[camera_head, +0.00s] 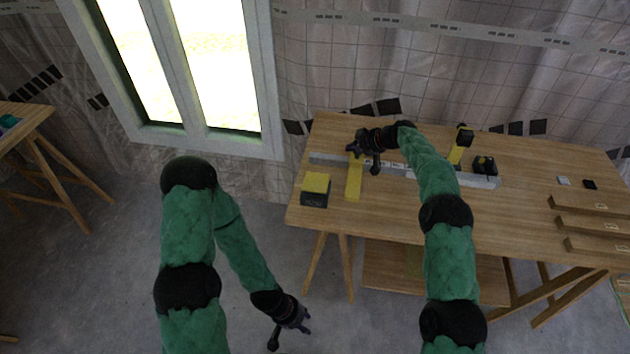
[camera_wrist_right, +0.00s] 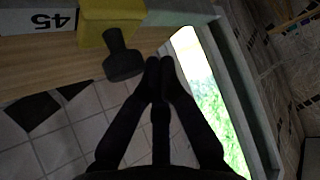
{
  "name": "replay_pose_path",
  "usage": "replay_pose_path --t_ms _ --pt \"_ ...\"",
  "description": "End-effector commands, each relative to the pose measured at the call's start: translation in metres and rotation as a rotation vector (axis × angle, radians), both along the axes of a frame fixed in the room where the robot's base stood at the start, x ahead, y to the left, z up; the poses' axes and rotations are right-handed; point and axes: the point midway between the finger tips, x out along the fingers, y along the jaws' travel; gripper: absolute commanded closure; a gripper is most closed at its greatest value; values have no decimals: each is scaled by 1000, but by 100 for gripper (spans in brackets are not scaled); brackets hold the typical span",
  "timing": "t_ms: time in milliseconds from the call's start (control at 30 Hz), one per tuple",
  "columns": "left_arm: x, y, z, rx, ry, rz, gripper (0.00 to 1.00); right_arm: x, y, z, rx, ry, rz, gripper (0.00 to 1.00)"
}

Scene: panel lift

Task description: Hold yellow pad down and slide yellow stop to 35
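The yellow pad (camera_head: 316,183) is the top of a dark block at the left front of the workbench. The yellow stop (camera_head: 354,182) lies across the left part of a grey rail (camera_head: 400,171). In the right wrist view the stop (camera_wrist_right: 97,22) has a black knob and sits beside a printed 45, seen upside down. My right gripper (camera_head: 354,150) is over the stop's far end; in its wrist view its fingertips (camera_wrist_right: 159,66) are nearly together, empty, and apart from the knob. My left gripper (camera_head: 304,314) hangs low in front of the bench, away from the pad; its finger opening is unclear.
A yellow piece with a black top (camera_head: 459,147) and a black device (camera_head: 485,165) stand near the rail's right end. Several wooden boards (camera_head: 590,224) lie at the bench's right edge. The workbench's (camera_head: 400,219) front middle is clear. A window is behind on the left.

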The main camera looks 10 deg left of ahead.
Motion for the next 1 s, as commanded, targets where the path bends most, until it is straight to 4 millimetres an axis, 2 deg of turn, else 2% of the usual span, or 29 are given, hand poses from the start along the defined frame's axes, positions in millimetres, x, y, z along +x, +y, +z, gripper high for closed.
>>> replay_pose_path --t_ms 33,267,633,967,1000 --pt "0 0 0 0 0 0 60 -8 -5 -24 -16 37 5 100" --pt "0 0 3 0 0 0 60 -8 -6 -9 -16 36 5 100" --pt "0 0 10 0 0 0 60 -3 -7 27 -13 20 -1 100" --pt "0 0 11 0 0 0 60 -4 -4 33 -11 19 1 100" --pt "0 0 11 0 0 0 71 -4 -4 34 -10 19 1 100"
